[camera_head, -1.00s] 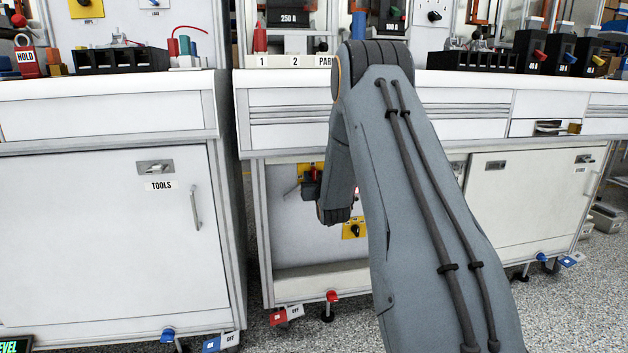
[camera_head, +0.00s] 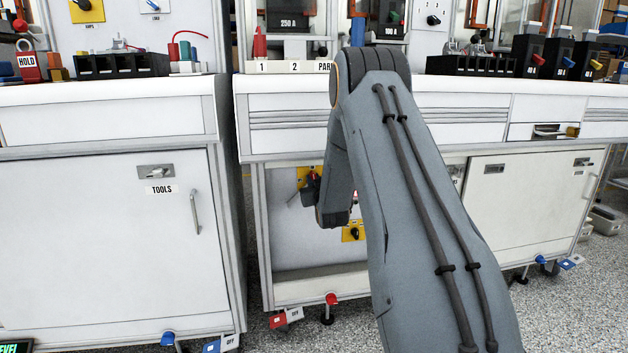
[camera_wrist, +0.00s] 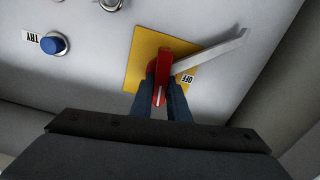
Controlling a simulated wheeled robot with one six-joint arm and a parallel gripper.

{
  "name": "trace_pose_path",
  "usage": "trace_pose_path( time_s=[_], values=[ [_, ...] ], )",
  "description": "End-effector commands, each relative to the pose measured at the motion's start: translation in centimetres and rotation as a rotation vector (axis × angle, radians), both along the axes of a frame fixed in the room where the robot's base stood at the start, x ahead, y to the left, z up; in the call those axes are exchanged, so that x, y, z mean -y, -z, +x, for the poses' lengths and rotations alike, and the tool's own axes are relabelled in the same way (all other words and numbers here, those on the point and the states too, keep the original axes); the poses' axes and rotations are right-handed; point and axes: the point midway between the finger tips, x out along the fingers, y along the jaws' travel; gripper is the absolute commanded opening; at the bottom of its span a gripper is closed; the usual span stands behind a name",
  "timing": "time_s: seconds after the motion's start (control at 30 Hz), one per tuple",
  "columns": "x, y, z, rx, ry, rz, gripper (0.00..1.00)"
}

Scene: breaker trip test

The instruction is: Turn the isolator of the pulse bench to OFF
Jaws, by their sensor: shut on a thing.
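The isolator has a red handle (camera_wrist: 164,62) on a yellow plate (camera_wrist: 140,74) in the wrist view. A flat grey bar (camera_wrist: 215,52) sticks out from beside the handle to the upper right, and an OFF label (camera_wrist: 187,79) sits below that bar. My gripper (camera_wrist: 163,86) is shut on the red handle, one dark finger on each side. In the head view the yellow plate (camera_head: 304,175) shows inside the open lower bay, mostly behind my gripper (camera_head: 309,190). My arm hides the handle there.
A blue button (camera_wrist: 53,43) by a TRY label is left of the isolator. Another yellow plate with a black knob (camera_head: 353,233) sits lower in the bay. The worktop (camera_head: 285,77) overhangs above. Red pedal (camera_head: 331,299) and OFF tag (camera_head: 293,315) are near the floor.

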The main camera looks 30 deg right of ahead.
Motion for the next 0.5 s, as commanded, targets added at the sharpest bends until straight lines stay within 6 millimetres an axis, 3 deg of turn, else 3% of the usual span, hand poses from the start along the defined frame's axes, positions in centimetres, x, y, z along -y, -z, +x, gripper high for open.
trace_pose_path(
  time_s=[0.5],
  values=[
    [-0.54, 0.11, 0.1, -0.132, -0.001, -0.453, 0.0]
  ],
)
